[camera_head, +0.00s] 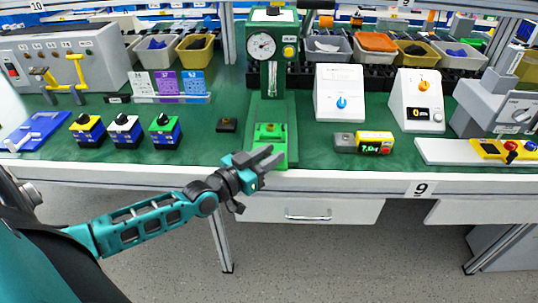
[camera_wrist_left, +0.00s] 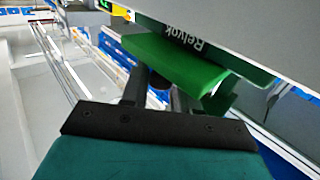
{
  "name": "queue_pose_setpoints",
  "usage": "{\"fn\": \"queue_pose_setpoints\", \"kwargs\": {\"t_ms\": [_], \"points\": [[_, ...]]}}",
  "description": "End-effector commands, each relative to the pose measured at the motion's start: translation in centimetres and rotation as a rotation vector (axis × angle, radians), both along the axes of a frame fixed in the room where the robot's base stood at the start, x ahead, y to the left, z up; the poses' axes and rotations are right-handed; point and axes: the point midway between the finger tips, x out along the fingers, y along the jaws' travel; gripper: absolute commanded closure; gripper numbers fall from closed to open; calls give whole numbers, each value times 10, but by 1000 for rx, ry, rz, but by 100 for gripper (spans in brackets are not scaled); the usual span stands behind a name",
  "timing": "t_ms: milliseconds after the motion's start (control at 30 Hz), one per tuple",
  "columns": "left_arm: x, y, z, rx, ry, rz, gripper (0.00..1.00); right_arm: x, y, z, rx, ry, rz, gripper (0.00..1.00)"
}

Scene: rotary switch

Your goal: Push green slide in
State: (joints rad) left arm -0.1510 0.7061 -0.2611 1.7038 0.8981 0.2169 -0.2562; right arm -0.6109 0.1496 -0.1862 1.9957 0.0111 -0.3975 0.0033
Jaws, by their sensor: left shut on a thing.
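The green slide (camera_head: 270,133) sticks out at the foot of the dark green press (camera_head: 265,75), at the front of the table. It fills the upper middle of the left wrist view (camera_wrist_left: 180,62), beside the press base with white lettering (camera_wrist_left: 205,45). My left gripper (camera_head: 263,159) reaches in from the lower left to the slide's front end. The exact contact is partly hidden. My right gripper is not in view.
A drawer (camera_head: 309,211) lies below the table's front edge. Free floor (camera_head: 350,260) is in front.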

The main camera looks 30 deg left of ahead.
Motion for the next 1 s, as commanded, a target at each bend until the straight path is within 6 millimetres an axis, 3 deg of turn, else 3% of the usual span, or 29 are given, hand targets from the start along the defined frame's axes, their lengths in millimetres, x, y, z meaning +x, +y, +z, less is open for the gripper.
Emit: {"fn": "queue_pose_setpoints", "kwargs": {"t_ms": [167, 500, 733, 1000], "points": [[0, 0, 0, 0, 0, 0, 100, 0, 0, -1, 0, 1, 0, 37], [1, 1, -1, 1, -1, 0, 100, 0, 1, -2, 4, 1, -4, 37], [27, 16, -4, 4, -4, -2, 100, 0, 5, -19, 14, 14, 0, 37], [37, 23, 0, 0, 0, 0, 100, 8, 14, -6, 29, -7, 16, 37]]}}
